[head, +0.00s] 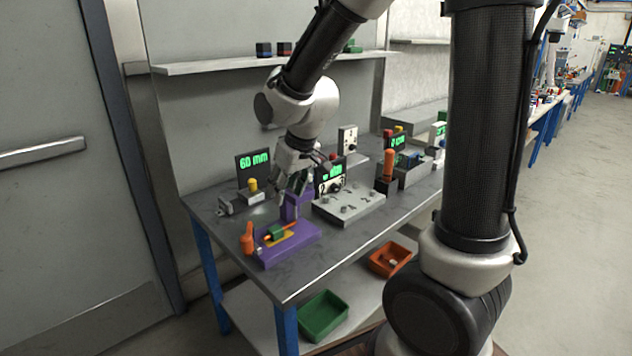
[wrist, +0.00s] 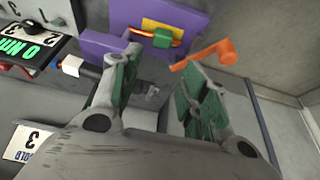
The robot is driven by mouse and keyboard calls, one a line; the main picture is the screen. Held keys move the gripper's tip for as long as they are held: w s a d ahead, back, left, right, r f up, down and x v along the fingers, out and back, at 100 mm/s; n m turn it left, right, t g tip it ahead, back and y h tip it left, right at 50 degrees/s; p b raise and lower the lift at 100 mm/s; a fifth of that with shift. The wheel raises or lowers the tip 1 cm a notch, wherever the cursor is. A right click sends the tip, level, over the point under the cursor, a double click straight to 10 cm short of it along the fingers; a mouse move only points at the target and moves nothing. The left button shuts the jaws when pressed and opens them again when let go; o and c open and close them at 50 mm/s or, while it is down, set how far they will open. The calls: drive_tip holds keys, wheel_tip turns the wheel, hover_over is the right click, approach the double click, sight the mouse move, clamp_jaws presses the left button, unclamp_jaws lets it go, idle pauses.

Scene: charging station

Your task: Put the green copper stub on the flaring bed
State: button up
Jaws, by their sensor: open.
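The green copper stub (head: 276,232) has a green middle with copper-orange ends. It lies across the yellow bed (head: 287,241) on the purple flaring base (head: 305,239). In the wrist view the stub (wrist: 161,38) shows on the yellow bed (wrist: 149,24), beyond my fingertips. My gripper (head: 297,186) is above the bench, behind the stub and higher than it, near the purple upright. In the wrist view my gripper (wrist: 165,75) is open, with nothing between its green-padded fingers. It is apart from the stub.
An orange lever (head: 247,239) stands at the left of the purple base. A 60 mm display (head: 253,165) stands behind it. A grey numbered block (head: 349,206) is to the right. A green bin (head: 323,315) and an orange bin (head: 390,260) sit on the lower shelf.

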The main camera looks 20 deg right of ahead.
drive_tip(key=s+d+r+m, duration=0.1)
drive_tip(key=s+d+r, duration=0.2)
drive_tip(key=s, duration=0.4)
drive_tip(key=s+d+r+m+h, duration=0.1)
drive_tip(key=s+d+r, duration=0.3)
drive_tip(key=s+d, duration=0.2)
drive_tip(key=s+d+r+m, duration=0.1)
drive_tip(key=s+d+r, duration=0.2)
drive_tip(key=s, duration=0.6)
drive_tip(key=shift+d+r+m, duration=0.3)
drive_tip(key=shift+d+r, duration=0.1)
drive_tip(key=shift+d, duration=0.3)
